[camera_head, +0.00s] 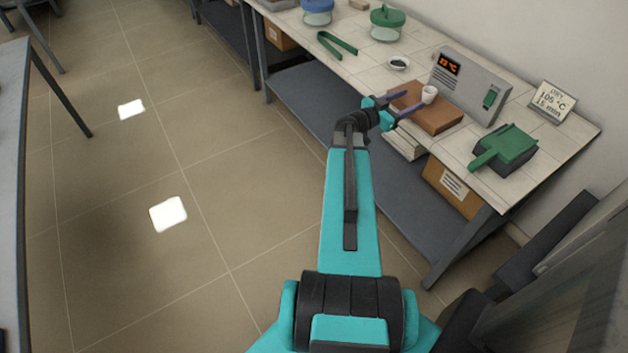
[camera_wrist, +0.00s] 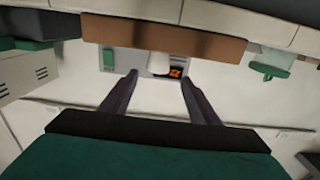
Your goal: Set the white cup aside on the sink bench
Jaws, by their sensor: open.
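The small white cup (camera_head: 428,94) stands upright on a brown board (camera_head: 437,122) in front of a grey control unit on the bench. My gripper (camera_head: 415,98) is open, with its dark fingers reaching over the board towards the cup. In the upside-down wrist view, the cup (camera_wrist: 160,64) shows between and just beyond the two fingertips (camera_wrist: 158,75). The fingers look apart from the cup. I cannot tell which bench is the sink bench; no sink shows.
The grey control unit (camera_head: 470,85) reads 22 °C. Another bench edge (camera_head: 14,140) is at the left, with open floor between.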

